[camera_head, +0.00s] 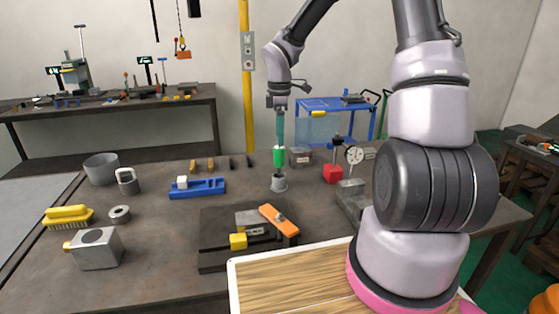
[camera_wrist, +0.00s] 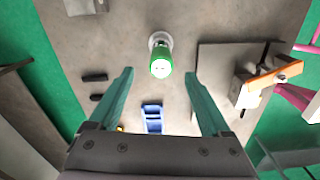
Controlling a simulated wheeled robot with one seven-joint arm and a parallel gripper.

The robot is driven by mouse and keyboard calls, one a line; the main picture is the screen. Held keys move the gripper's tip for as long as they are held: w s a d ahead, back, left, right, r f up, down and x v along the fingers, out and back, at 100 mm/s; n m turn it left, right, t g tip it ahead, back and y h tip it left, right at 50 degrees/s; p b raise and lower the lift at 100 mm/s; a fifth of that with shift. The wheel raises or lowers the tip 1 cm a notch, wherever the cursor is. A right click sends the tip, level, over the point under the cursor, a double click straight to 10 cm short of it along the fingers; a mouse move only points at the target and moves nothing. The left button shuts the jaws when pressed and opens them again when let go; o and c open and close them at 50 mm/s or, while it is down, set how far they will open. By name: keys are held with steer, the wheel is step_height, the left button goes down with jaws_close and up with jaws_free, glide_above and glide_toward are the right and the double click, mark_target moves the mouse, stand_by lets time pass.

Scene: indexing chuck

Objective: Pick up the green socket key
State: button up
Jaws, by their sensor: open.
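The green socket key (camera_head: 279,156) stands upright in a small grey round holder (camera_head: 279,184) on the workbench. In the wrist view the key's green end (camera_wrist: 161,66) shows close to the line between the fingertips, slightly above it in the picture. My gripper (camera_head: 280,143) points down over the key, its teal fingers near the top of the green handle. In the wrist view the two fingers of my gripper (camera_wrist: 160,74) are spread wide with nothing held between them. The key's lower end is hidden in the holder.
A dark fixture plate (camera_head: 215,225) with an orange-handled part (camera_head: 278,219) lies in front of the key. A blue tray (camera_head: 197,189) is to the left. A red block (camera_head: 333,173) and a dial gauge (camera_head: 354,155) stand to the right.

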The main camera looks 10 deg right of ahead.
mark_target(280, 157)
step_height(280, 157, down, 9)
steer(key=shift+r, duration=0.15)
jaws_close()
stand_by(0.4)
